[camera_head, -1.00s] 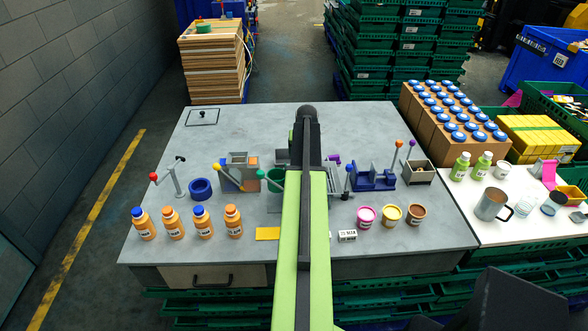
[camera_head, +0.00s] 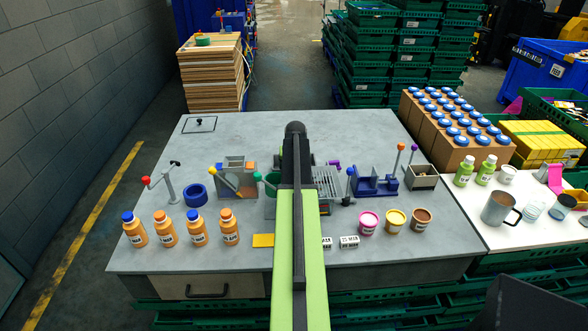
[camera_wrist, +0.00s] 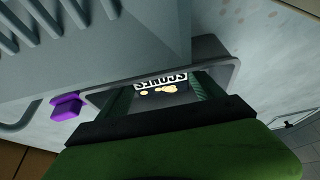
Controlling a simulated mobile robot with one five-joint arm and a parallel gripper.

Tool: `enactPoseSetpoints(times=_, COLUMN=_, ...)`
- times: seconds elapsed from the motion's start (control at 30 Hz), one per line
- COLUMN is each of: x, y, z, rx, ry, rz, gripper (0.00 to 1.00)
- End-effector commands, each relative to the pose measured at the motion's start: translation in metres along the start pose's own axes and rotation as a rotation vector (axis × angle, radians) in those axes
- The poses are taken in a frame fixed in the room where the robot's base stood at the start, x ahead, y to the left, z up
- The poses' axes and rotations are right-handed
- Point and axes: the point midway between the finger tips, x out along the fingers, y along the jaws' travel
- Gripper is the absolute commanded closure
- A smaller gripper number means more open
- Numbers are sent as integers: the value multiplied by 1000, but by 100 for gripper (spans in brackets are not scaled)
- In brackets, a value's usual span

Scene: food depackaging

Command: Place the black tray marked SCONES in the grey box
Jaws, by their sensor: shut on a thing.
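The black tray (camera_wrist: 161,81) shows in the wrist view, with its white SCONES lettering upside down. My gripper (camera_wrist: 160,98) is shut on it, with a finger at each side of the label. In the head view my arm hides both the tray and my gripper. A small grey open box (camera_head: 422,184) stands at the right back of the table. A grey compartmented holder (camera_head: 237,166) stands left of my arm. I cannot tell for sure which one the task calls the grey box.
A grey slotted rack (camera_head: 327,181) stands just right of my arm, and a large grey surface (camera_wrist: 110,45) is close beside the tray. The table's back left is mostly clear.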

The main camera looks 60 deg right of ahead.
Motion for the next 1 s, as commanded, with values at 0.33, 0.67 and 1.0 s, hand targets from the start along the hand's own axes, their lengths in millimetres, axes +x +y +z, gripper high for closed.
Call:
enactPoseSetpoints(times=0.33, x=1, y=-1, z=1, rx=-1, ry=0, rz=0, gripper=2)
enactPoseSetpoints(times=0.67, x=-10, y=-1, z=-2, rx=-1, ry=0, rz=-1, gripper=2)
enactPoseSetpoints(times=1.0, x=-83, y=-1, z=-4, rx=-2, ry=0, rz=-1, gripper=2)
